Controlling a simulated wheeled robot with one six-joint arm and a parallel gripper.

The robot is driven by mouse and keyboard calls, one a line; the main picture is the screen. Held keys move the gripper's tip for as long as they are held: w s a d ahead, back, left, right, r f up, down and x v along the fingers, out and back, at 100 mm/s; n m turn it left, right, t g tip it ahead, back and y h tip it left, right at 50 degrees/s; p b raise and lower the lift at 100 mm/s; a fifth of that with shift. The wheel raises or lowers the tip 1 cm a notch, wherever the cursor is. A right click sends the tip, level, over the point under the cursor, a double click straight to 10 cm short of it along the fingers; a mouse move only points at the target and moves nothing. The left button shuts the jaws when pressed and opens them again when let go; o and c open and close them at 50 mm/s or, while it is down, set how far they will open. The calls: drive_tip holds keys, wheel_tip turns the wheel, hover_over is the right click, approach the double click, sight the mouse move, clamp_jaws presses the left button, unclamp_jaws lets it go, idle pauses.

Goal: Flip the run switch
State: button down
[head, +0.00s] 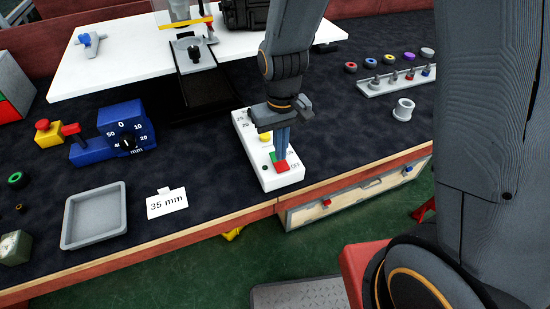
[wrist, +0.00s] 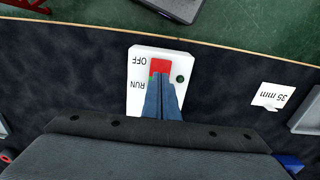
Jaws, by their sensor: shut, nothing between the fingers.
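The run switch is a red rocker (head: 282,166) at the near end of a white control box (head: 290,180) on the dark bench top. In the wrist view the red rocker (wrist: 160,66) lies beside the printed words OFF and RUN on the white box (wrist: 143,52). My gripper (head: 281,158) is shut and empty, pointing down over the box. Its fingertips (wrist: 161,80) are at the red rocker's edge and cover part of it. I cannot tell whether they touch it. A yellow button (head: 265,137) and a small dark round spot (wrist: 180,79) are also on the box.
A card reading 35 mm (head: 167,202) and a grey tray (head: 95,215) lie to the left. A blue dial block (head: 122,130) stands behind them. The bench's front edge is close to the box.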

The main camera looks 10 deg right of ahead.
sight(281, 163)
wheel_tip(281, 163, up, 5)
drive_tip(key=p, duration=0.4)
idle(0.5)
drive_tip(key=s+d+r+m, duration=0.1)
drive_tip(key=s+d+r, duration=0.2)
drive_tip(key=d, duration=0.3)
drive_tip(key=s+d+r+m+t, duration=0.1)
drive_tip(key=s+d+r+m, duration=0.1)
drive_tip(key=s+d+r, duration=0.2)
drive_tip(key=shift+s+d+r, duration=0.2)
drive_tip(key=shift+d+r, duration=0.3)
drive_tip(key=shift+d, duration=0.5)
